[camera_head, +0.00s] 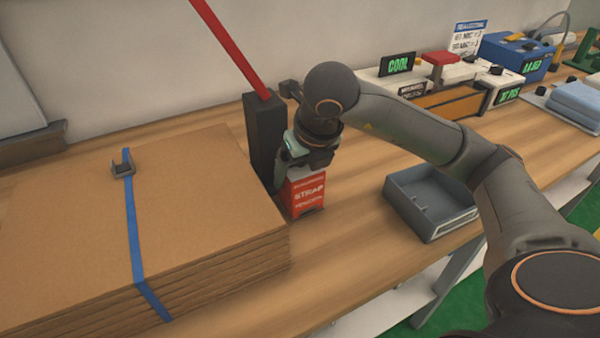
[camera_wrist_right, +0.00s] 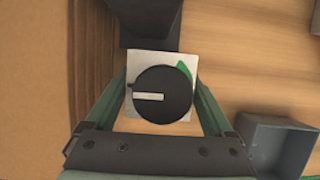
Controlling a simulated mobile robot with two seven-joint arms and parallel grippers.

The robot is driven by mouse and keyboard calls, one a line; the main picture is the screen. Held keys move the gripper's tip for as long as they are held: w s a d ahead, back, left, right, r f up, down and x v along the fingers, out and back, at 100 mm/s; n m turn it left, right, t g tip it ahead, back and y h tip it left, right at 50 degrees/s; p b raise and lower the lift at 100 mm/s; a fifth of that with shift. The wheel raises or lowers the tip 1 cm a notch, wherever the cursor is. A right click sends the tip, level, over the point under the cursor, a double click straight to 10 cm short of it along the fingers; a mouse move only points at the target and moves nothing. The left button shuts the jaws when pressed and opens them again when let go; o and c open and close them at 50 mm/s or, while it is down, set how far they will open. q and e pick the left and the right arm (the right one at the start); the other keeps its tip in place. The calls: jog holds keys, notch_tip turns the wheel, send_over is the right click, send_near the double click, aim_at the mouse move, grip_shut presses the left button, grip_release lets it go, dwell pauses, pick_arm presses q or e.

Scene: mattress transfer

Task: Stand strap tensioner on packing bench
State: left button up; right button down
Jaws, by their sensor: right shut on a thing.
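The strap tensioner is a red box (camera_head: 305,194) with white lettering that reads "STRAP" and a smaller line below it. It is upright beside the cardboard stack. In the right wrist view its square silver top with a round black knob (camera_wrist_right: 163,94) shows between the fingers. My right gripper (camera_head: 303,160) comes from above and is shut on it. Its base is at or just above the wooden packing bench (camera_head: 345,255); I cannot tell if it touches. My left gripper is not in view.
A dark block (camera_head: 262,135) with a slanting red bar (camera_head: 230,45) stands right behind the tensioner. A stack of cardboard sheets (camera_head: 70,225) with a blue strap (camera_head: 131,225) fills the left. A grey tray (camera_head: 430,200) lies right. Labelled devices (camera_head: 455,70) line the back right. Bench in front is clear.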

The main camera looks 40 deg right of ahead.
jog(key=shift+f, duration=0.15)
grip_release()
jog(key=shift+r, duration=0.2)
jog(key=p+v, duration=0.3)
jog(key=v, duration=0.8)
jog(key=shift+s+r, duration=0.25)
jog(key=shift+r, duration=0.1)
